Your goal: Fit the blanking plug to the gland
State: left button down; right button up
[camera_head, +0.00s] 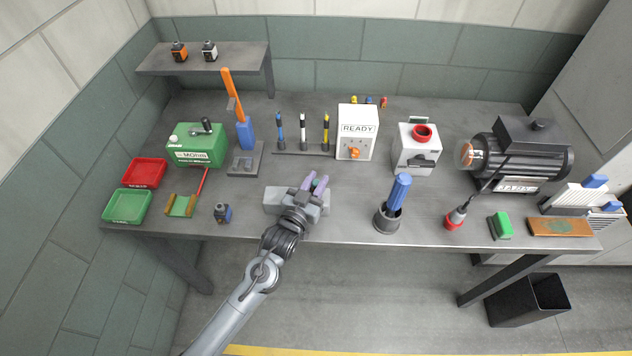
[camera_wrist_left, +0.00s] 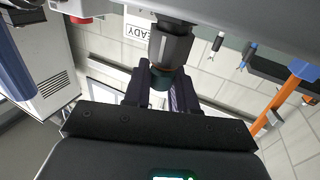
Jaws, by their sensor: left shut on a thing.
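My left gripper (camera_head: 314,184) reaches in over the pale grey block (camera_head: 276,201) near the table's front edge. Its purple-looking fingertips are close together around a small green piece (camera_head: 321,184), apparently the blanking plug. In the left wrist view the fingers (camera_wrist_left: 160,82) are shut on this dark green plug (camera_wrist_left: 158,82). A black ribbed cylinder (camera_wrist_left: 171,43), apparently the gland, lies directly against or just beyond the plug, in line with it. Whether the plug is seated in it cannot be told. The gland is hidden behind my gripper in the head view. My right gripper is not in view.
A small dark-blue part (camera_head: 223,212) stands left of the block, and a dark cup with a blue-handled tool (camera_head: 398,190) stands right. The READY box (camera_head: 356,135) and a rack of pens (camera_head: 303,133) stand behind. Some table right of the block is clear.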

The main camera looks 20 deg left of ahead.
pick_arm(q)
jog(key=shift+f, duration=0.3)
jog(key=c, duration=0.8)
grip_release()
jog(key=shift+s, duration=0.55)
jog(key=s, duration=0.9)
jog(key=shift+s+a, duration=0.35)
